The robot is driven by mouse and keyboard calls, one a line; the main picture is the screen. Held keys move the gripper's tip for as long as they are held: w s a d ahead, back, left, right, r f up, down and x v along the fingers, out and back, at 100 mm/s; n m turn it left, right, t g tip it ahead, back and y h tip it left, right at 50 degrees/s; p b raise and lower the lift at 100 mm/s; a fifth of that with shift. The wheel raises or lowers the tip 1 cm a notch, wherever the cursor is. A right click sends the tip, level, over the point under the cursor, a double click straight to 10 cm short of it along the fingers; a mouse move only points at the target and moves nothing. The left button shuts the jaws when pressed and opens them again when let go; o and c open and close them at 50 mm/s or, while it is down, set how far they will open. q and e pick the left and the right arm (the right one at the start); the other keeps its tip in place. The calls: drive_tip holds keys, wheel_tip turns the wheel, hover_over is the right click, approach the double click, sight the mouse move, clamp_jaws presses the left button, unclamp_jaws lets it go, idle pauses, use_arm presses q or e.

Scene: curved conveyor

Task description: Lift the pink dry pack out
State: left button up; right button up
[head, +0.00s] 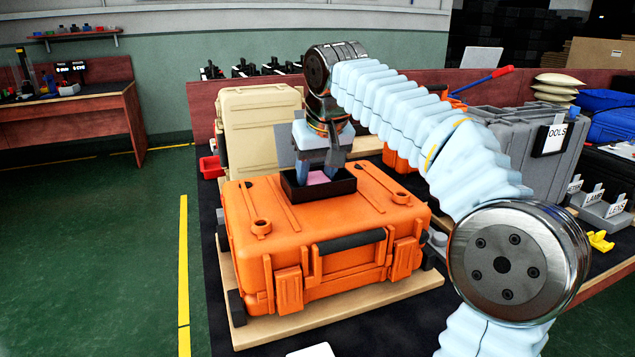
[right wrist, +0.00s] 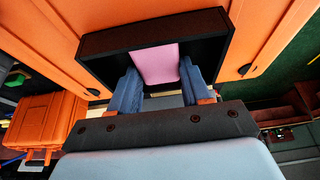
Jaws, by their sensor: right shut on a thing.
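The pink dry pack (head: 318,178) is in a small open black tray (head: 322,192) on top of the closed orange case. It also shows in the right wrist view (right wrist: 157,62), between the two blue fingers. My right gripper (head: 318,172) reaches down into the tray from above and is shut on the pack, one finger on each side. In the right wrist view the gripper (right wrist: 159,72) and the pack are still within the tray walls (right wrist: 150,30). The pack's lower part is hidden. My left gripper is not in view.
The orange case (head: 320,230) rests on a wooden board (head: 340,315). A beige case (head: 262,130) stands behind it and a grey tool case (head: 510,130) at the right. A small red bin (head: 211,167) is at the left. Green floor is clear on the left.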

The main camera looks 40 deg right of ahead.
sight(315, 176)
drive_tip(key=shift+c, duration=1.1)
wheel_tip(315, 176, up, 10)
drive_tip(key=shift+r, duration=0.1)
